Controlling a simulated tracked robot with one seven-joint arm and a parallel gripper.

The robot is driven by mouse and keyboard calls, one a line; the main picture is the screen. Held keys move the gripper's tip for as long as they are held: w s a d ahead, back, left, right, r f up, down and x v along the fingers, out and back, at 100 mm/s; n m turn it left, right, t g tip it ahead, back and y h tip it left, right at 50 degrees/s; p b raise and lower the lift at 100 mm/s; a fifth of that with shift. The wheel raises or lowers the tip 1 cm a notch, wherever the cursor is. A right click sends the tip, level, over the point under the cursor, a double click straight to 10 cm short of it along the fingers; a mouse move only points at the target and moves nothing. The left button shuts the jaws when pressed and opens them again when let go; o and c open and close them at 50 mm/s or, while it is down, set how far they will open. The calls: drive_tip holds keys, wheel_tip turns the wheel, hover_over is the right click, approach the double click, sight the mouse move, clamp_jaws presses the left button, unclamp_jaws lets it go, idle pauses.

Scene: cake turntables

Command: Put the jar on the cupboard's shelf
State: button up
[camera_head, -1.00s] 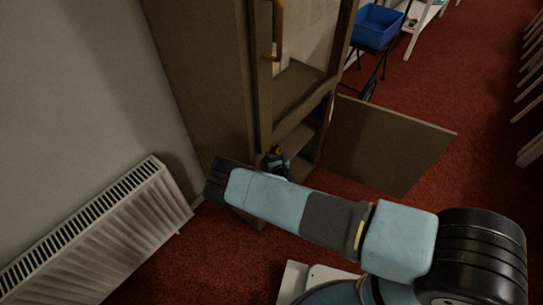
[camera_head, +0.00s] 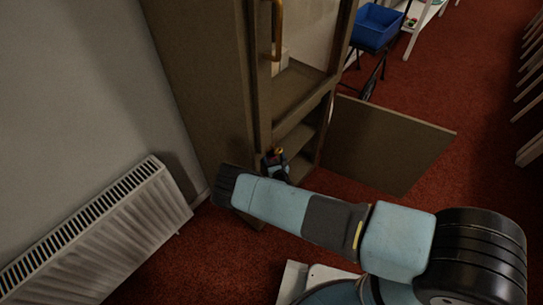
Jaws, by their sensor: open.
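The brown cupboard (camera_head: 205,85) stands left of centre. Its low door (camera_head: 388,145) hangs open to the right, and a lower shelf (camera_head: 297,142) shows inside. My gripper (camera_head: 277,158) is small and dark at the front of this low opening, partly hidden behind my arm. It is open. A small orange-brown spot (camera_head: 279,151) shows at its tip. I cannot tell whether this is the jar or whether it touches the fingers. The jar is not clearly seen elsewhere.
A white radiator (camera_head: 100,235) stands along the left wall. A blue bin (camera_head: 377,25) on a dark stand is behind the open door. A white shelf unit (camera_head: 425,15) stands at the back. Red carpet is free to the right of the door.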

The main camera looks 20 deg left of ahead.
drive_tip(key=v, duration=1.2)
drive_tip(key=shift+r, duration=0.1)
